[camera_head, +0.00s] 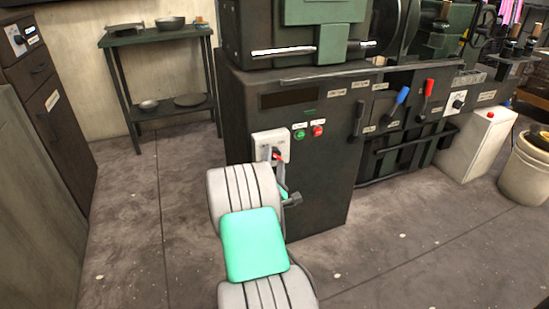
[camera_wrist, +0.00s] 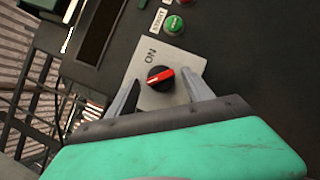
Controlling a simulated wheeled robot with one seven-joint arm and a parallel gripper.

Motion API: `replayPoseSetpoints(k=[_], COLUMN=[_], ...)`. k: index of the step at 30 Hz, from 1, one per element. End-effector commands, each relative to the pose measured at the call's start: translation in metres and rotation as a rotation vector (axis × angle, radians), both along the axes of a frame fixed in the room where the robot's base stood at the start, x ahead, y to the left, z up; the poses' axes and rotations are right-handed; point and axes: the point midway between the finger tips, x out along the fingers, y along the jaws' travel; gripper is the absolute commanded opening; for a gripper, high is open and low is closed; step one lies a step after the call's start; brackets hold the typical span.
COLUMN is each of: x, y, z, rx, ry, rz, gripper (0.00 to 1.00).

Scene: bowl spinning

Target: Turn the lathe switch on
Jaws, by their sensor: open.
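The lathe switch (camera_head: 268,140) is a pale plate with a knob on the dark front of the lathe cabinet (camera_head: 320,190). In the wrist view the switch plate (camera_wrist: 178,60) carries the word ON beside a black knob with a red bar (camera_wrist: 162,76). The bar lies roughly crosswise in that view, and its red end points right. My gripper (camera_wrist: 161,82) is open, with one finger on each side of the knob and a visible gap to it. In the head view my gripper (camera_head: 280,172) is at the switch and partly covers it. Contact cannot be told.
A green button (camera_head: 299,134) and a red button (camera_head: 318,131) sit right of the switch. Levers with black, blue (camera_head: 402,95) and red (camera_head: 428,88) handles stick out farther right. A green shelf table (camera_head: 160,40) stands at the back left. Open floor lies left of the cabinet.

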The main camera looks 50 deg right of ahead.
Motion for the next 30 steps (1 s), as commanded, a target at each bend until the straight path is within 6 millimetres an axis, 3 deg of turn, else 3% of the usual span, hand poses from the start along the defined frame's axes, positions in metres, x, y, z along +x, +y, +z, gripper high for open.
replayPoseSetpoints(k=[9, 30], x=[0.0027, 0.0028], y=[-0.0045, -0.0041], z=[0.0003, 0.001], rx=[0.001, 0.0], ry=[0.0, -0.001], rz=[0.0, 0.001], gripper=[0.6, 0.03])
